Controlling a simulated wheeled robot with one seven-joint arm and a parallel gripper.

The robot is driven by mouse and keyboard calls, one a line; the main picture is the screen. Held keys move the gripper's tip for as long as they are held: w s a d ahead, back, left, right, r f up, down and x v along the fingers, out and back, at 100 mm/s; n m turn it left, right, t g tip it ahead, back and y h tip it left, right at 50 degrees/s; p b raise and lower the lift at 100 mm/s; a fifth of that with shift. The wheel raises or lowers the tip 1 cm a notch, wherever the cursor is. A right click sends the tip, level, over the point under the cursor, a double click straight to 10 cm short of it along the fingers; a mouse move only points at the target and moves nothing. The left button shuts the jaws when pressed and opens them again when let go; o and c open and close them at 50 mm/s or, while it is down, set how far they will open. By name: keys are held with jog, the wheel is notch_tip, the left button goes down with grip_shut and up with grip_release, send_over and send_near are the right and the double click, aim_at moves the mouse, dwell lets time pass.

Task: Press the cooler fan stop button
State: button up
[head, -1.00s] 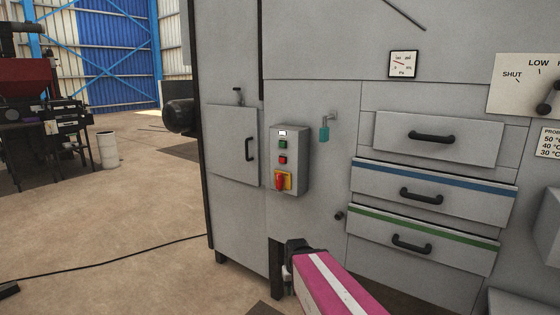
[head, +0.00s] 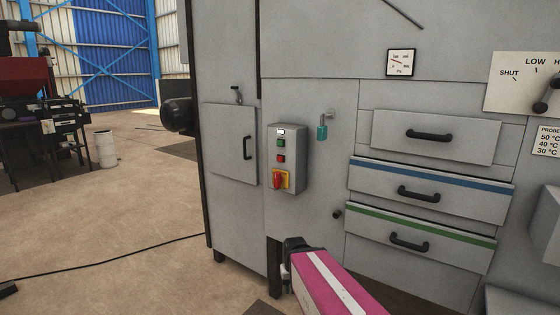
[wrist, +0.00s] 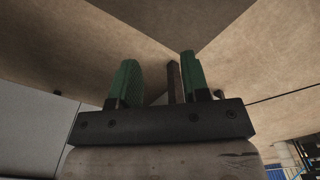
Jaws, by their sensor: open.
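A grey control box (head: 286,158) is fixed to the front of the grey machine, left of the drawers. Which machine part the box serves cannot be read. My gripper (wrist: 159,75) shows in the wrist view with two green fingers apart and nothing held. In the head view my pink arm is low, below the box and apart from it; the fingers are not clear there.
A teal padlock-like tag (head: 322,132) hangs right of the box. A cabinet door (head: 231,143) with a black handle is to its left. Drawers with protruding black handles (head: 419,194) are to its right. A dark cable (head: 110,262) crosses the floor at left. Open floor lies left.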

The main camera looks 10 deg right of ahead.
grip_shut()
dwell(1.9)
